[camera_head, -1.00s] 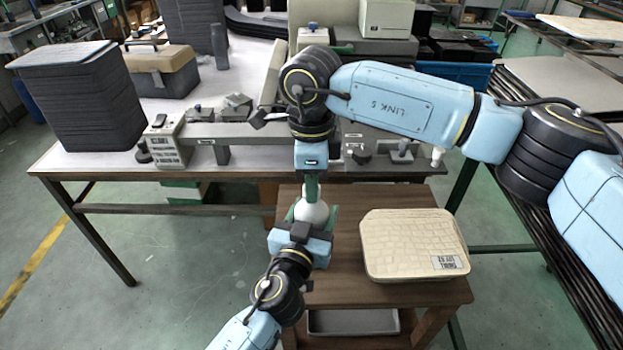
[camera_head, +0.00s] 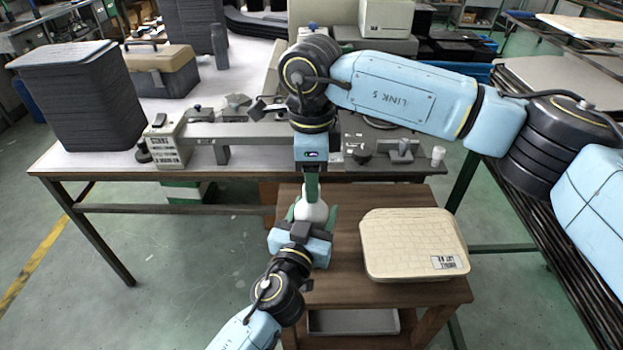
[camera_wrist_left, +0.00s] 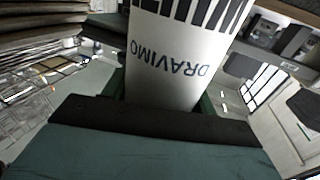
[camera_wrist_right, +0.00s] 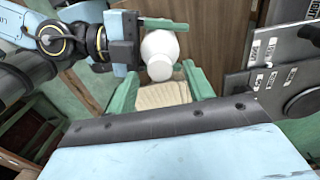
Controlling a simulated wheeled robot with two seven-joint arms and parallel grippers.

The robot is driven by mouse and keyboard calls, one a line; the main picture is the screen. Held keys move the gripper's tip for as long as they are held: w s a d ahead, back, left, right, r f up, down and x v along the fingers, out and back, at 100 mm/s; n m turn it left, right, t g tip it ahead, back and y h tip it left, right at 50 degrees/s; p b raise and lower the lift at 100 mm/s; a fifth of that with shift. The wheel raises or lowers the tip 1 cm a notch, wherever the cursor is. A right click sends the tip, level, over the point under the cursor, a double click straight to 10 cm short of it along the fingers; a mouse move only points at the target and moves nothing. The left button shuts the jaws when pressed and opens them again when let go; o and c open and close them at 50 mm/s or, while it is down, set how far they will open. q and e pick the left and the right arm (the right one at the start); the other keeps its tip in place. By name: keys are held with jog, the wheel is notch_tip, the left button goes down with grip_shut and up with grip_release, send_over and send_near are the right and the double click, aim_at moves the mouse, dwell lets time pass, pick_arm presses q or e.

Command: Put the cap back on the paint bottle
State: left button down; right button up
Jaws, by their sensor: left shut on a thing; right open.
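The paint bottle (camera_head: 316,209) is white and held over the small wooden table. In the left wrist view it is a white cylinder (camera_wrist_left: 175,60) with dark lettering and stripes. My left gripper (camera_head: 311,217) is shut around its body. My right gripper (camera_head: 311,190) points down just above it, open. In the right wrist view the bottle (camera_wrist_right: 158,45) has a narrower white top (camera_wrist_right: 160,70) between my right fingertips. I cannot tell whether that top is the cap or a bare neck. No separate cap can be made out.
A cream, textured case (camera_head: 415,240) lies on the small wooden table (camera_head: 345,290), right of the bottle. A long workbench (camera_head: 100,160) behind holds a beige and grey measuring device (camera_head: 168,145). Dark stacked panels (camera_head: 80,105) stand at its left. A metal tray (camera_head: 352,321) sits below the small table.

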notch_tip(320, 180, up, 11)
jog(key=shift+f, duration=0.2)
pick_arm(q)
jog(key=shift+c, duration=1.9)
grip_release()
jog(key=b+v, duration=0.1)
jog(key=v, duration=1.2)
jog(key=shift+s+a, duration=0.15)
jog(key=shift+s, duration=0.05)
pick_arm(e)
jog(key=shift+f, duration=0.65)
pick_arm(q)
jog(key=shift+s, duration=0.1)
